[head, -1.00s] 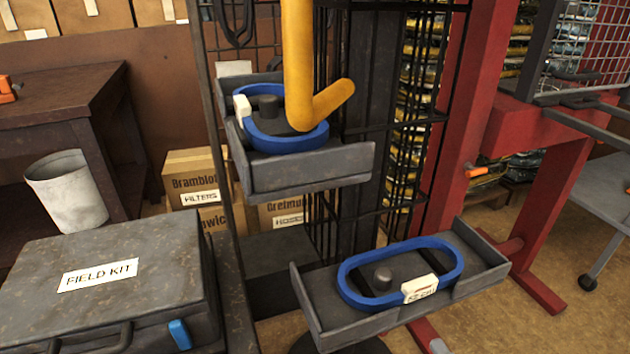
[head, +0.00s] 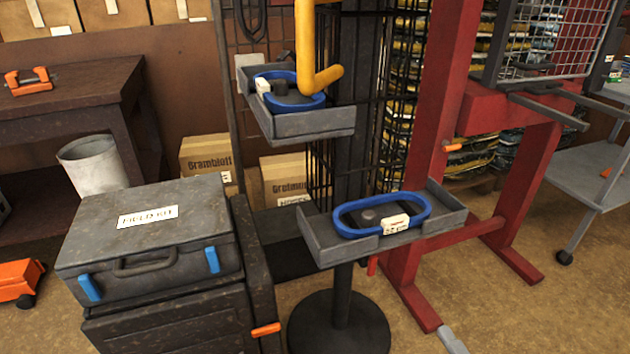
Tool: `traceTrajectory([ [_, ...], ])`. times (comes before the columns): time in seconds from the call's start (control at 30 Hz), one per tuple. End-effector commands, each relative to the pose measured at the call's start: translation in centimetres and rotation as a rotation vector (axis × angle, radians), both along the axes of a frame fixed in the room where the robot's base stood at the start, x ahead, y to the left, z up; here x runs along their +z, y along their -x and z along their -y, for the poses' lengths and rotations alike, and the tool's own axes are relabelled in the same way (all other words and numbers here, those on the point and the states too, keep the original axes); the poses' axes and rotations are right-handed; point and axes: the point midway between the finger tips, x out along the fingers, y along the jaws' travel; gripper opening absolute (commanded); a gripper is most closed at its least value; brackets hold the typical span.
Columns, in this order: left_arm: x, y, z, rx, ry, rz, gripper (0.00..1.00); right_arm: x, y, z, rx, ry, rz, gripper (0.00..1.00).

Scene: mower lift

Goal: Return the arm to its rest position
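Neither of my grippers nor my arms shows in the head view. Two grey trays are mounted on a dark post. The upper tray (head: 312,124) holds a blue oval loop (head: 313,103) with a white tag, around a dark peg. The lower tray (head: 336,250) holds another blue loop (head: 427,214) with a white tag (head: 396,223), also around a peg. A yellow bent hook (head: 304,45) hangs down just above the upper tray; I cannot tell whether it touches the loop there.
A grey case (head: 148,243) stands on a dark cabinet (head: 180,325) at the left. A red frame (head: 440,150) with a wire grid stands at the right. The post's round base (head: 338,325) is on the floor. Open floor (head: 560,310) lies at the lower right.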

Motion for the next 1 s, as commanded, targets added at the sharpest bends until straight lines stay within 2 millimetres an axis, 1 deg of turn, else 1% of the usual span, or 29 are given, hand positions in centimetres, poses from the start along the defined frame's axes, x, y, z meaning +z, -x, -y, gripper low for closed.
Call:
traceTrajectory([
  [0.1, 0.0, -0.1, 0.0, 0.0, 0.0, 0.002, 0.36, 0.4, -0.5, 0.3, -0.066, -0.173, -0.076, 0.84],
  [0.27, 0.0, -0.1, 0.0, 0.0, 0.0, 0.001, 0.36, 0.3, -0.7, 0.2, -0.154, -0.44, -0.21, 0.84],
  [0.43, 0.0, 0.0, 0.0, 0.0, 0.0, 0.001, 0.36, -0.3, -0.3, -0.9, -0.239, -0.764, -0.399, 0.84],
  [0.57, 0.0, 0.0, 0.0, 0.0, 0.0, 0.001, 0.36, -1.1, 0.8, -2.9, -0.3, -1.031, -0.591, 0.84],
  [0.67, 0.0, 0.0, 0.0, 0.0, 0.0, 0.001, 0.36, -1.5, 2.2, -5.3, -0.342, -1.237, -0.772, 0.84],
  [0.73, 0.0, 0.0, 0.0, 0.0, 0.0, 0.001, 0.36, -1.6, 3.5, -7.2, -0.371, -1.37, -0.915, 0.84],
  [0.77, -1.3, -0.2, 0.2, -0.006, 0.006, 0.01, 0.36, -3.0, 3.3, -7.4, -0.362, -1.372, -0.914, 0.84],
  [0.8, -2.1, -0.4, 0.5, -0.015, 0.015, 0.021, 0.36, -3.8, 3.0, -7.5, -0.342, -1.372, -0.904, 0.84],
  [1.0, -3.9, -1.1, 2.0, -0.052, 0.058, 0.066, 0.36, -5.7, 2.2, -8.9, -0.265, -1.39, -0.899, 0.84],
])
